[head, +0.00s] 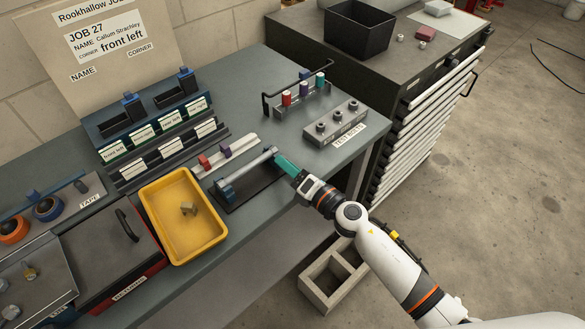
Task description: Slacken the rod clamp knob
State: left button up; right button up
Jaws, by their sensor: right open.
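A rod fixture sits on the bench: a pale grey rod (247,169) lies over a dark base plate (252,190), with a blue-grey block (226,190) at its left end. The rod's right end is close to my right gripper (280,160). That gripper reaches in from the lower right. A teal piece shows at its tip, beside the rod's right end, and I cannot tell whether it touches. The gripper is open, though its jaw gap is too small to make out. I cannot pick out the clamp knob; it may be hidden by the gripper. My left gripper is not in view.
A yellow tray (153,228) with a small block stands left of the fixture. A rail with red and purple clips (205,163) lies behind it. The bench edge is close.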

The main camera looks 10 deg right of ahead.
jog(key=b+v, duration=0.2)
jog(key=v, duration=1)
